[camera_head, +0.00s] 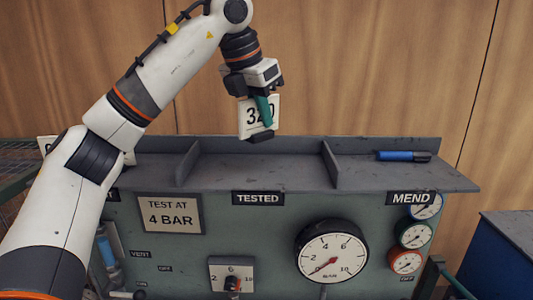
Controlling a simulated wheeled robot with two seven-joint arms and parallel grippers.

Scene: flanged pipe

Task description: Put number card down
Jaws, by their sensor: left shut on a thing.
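A white number card (246,122) with dark digits, of which "3" and "0" show, is in my left gripper (262,108). The gripper is shut on the card and its green-tipped finger covers part of the digits. The card is upright above the middle section of the grey shelf (300,178) on top of the panel, over the "TESTED" label (258,198). I cannot tell whether its lower edge touches the shelf's back ledge. My right gripper is not in view.
Upright dividers (330,164) split the shelf. A blue marker (403,156) lies in the right section above the "MEND" label (411,198). Another white card edge shows behind my left arm. The panel below carries a large gauge (331,251) and smaller gauges. The middle section's surface looks clear.

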